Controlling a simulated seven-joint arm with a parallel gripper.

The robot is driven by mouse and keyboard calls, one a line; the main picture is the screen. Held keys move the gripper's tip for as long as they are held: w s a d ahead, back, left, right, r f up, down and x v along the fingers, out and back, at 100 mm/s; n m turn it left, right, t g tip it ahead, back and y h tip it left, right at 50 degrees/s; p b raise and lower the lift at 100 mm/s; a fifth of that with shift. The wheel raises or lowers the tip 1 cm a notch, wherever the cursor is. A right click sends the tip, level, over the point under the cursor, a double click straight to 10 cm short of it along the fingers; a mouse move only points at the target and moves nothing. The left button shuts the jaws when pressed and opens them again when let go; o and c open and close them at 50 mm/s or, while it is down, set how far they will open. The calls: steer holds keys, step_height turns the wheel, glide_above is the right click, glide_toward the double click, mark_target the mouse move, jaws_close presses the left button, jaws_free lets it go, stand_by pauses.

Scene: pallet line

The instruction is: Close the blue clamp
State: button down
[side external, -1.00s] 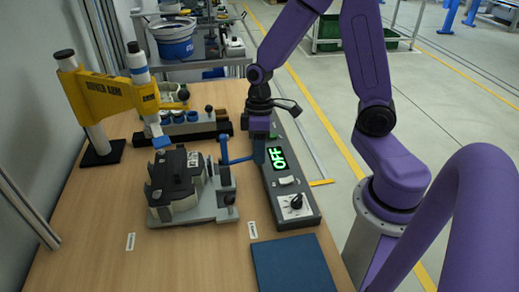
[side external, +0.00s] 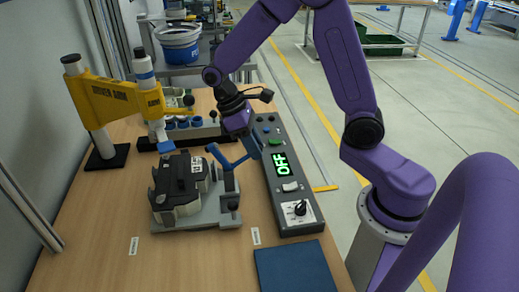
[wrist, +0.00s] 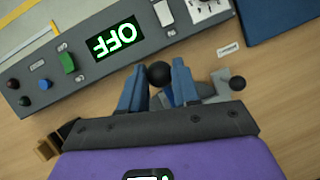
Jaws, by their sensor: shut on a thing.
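The blue clamp (side external: 219,158) stands at the right rear of a grey fixture holding a dark housing (side external: 180,184). Its blue arm leans left, and its handle reaches right towards my gripper (side external: 252,147). In the wrist view, the clamp's black ball knob (wrist: 158,74) sits between the two blue fingertips of my gripper (wrist: 159,80). The fingers are shut on the handle. Part of the blue handle (wrist: 171,98) shows between the fingers; the rest is hidden behind my gripper's body. I cannot tell whether the clamp's tip touches the housing.
A grey control box (side external: 290,190) with a green OFF display stands close right of my gripper. A yellow arm press (side external: 120,98) stands at the left. A rack (side external: 190,133) with blue parts lies behind, and a dark blue mat (side external: 297,268) in front.

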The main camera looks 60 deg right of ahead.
steer(key=shift+w+a+r+g+h, duration=0.6)
steer(key=shift+w+r+g+h, duration=0.1)
steer(key=shift+g+h, duration=0.15)
steer(key=c, duration=0.8)
jaws_free()
steer(key=shift+w+a+r, duration=0.25)
steer(key=shift+w+r, duration=0.2)
steer(key=shift+r, duration=1.4)
steer(key=shift+w+a+r, duration=0.2)
steer(key=shift+w+r, duration=0.2)
steer(key=shift+r, duration=1.45)
steer(key=shift+w+a+r, duration=0.25)
steer(key=shift+w+r, duration=0.2)
steer(key=shift+r, duration=1.4)
